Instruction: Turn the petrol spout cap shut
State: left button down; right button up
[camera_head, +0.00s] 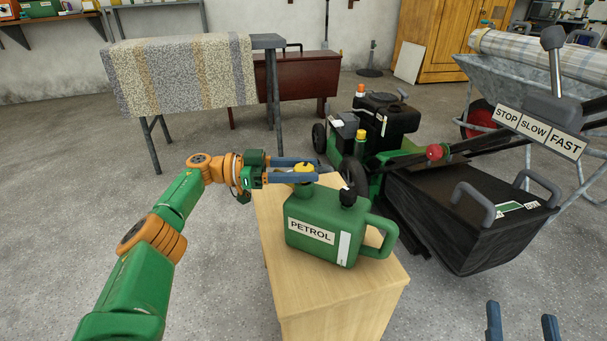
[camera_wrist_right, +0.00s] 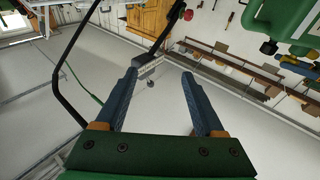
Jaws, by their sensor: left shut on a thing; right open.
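The green petrol can (camera_head: 331,248) stands upright on a light wooden block, labelled PETROL on its front. A yellow cap (camera_head: 303,167) sits on its top left, and a black cap (camera_head: 347,197) on its top right. My left gripper (camera_head: 300,170) reaches in from the left, its blue fingers shut on the yellow cap. The fingers hide part of the cap, so I cannot tell how far it is turned. My right gripper (camera_head: 522,320) is open and empty at the bottom right; its open fingers (camera_wrist_right: 158,78) show in the right wrist view.
The wooden block (camera_head: 345,310) is narrow. A green mower (camera_head: 380,130) with a black grass box (camera_head: 465,205) stands behind and right. A STOP/SLOW/FAST lever (camera_head: 556,85) is at upper right. A cloth-covered table (camera_head: 180,75) stands behind. Floor at left is clear.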

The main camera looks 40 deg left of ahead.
jog(key=shift+s+a+r+t+y, duration=0.1)
jog(key=shift+s+r+t+y, duration=0.1)
jog(key=shift+r+t, duration=0.35)
jog(key=shift+s+a+r+t+y, duration=0.1)
jog(key=shift+s+r+t+y, duration=0.15)
jog(key=shift+r, duration=0.55)
jog(key=shift+s+r+t+y, duration=0.2)
jog(key=shift+r+t, duration=0.2)
jog(key=shift+r, duration=0.3)
pick_arm(q)
jog(key=shift+c, duration=1.6)
grip_release()
jog(key=shift+f, duration=0.1)
